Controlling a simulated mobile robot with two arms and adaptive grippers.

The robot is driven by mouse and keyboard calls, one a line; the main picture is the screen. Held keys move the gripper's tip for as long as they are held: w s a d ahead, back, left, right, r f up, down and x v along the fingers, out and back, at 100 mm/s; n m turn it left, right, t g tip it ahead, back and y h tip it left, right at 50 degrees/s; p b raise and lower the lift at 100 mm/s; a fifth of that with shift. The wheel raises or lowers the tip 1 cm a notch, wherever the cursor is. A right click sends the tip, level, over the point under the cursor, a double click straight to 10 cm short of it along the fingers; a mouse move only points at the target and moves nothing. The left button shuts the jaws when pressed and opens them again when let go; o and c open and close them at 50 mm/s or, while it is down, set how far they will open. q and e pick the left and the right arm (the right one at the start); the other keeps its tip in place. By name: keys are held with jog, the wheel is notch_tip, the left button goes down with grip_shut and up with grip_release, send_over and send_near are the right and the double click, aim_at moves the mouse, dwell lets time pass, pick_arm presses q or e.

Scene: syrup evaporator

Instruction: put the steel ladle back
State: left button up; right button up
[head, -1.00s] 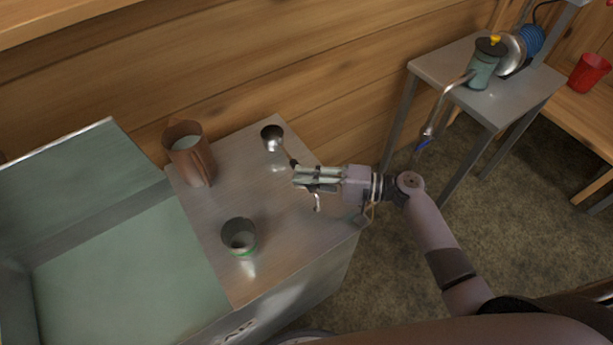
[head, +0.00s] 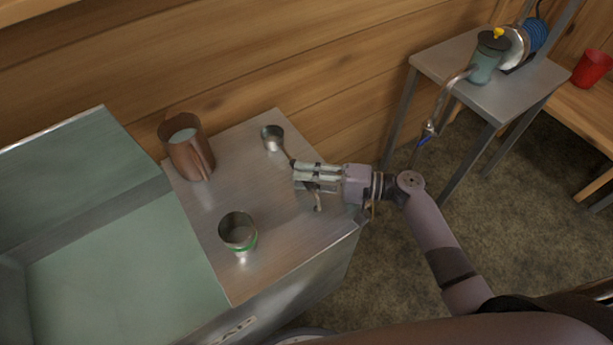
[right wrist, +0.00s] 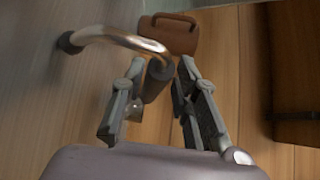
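The steel ladle (head: 272,138) has a small round bowl and a thin handle with dark grip sections and a hooked end. It is over the back of the metal worktop, its bowl very near or on the surface. My right gripper (head: 297,178) is at the ladle's handle, low over the worktop's right side. In the right wrist view the gripper's fingers (right wrist: 162,68) stand apart. The dark part of the ladle handle (right wrist: 157,80) lies between them, nearer the left finger, with its bright curved end to the upper left. My left gripper is not in view.
A brown pitcher (head: 187,155) and a metal cup with a green band (head: 238,233) stand on the worktop (head: 285,262). A large pan (head: 120,240) adjoins on the left. A wooden wall is behind. A side table (head: 515,96) with a green canister (head: 486,62) stands right.

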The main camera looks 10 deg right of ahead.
jog(key=shift+o, duration=0.9)
jog(key=v, duration=1.2)
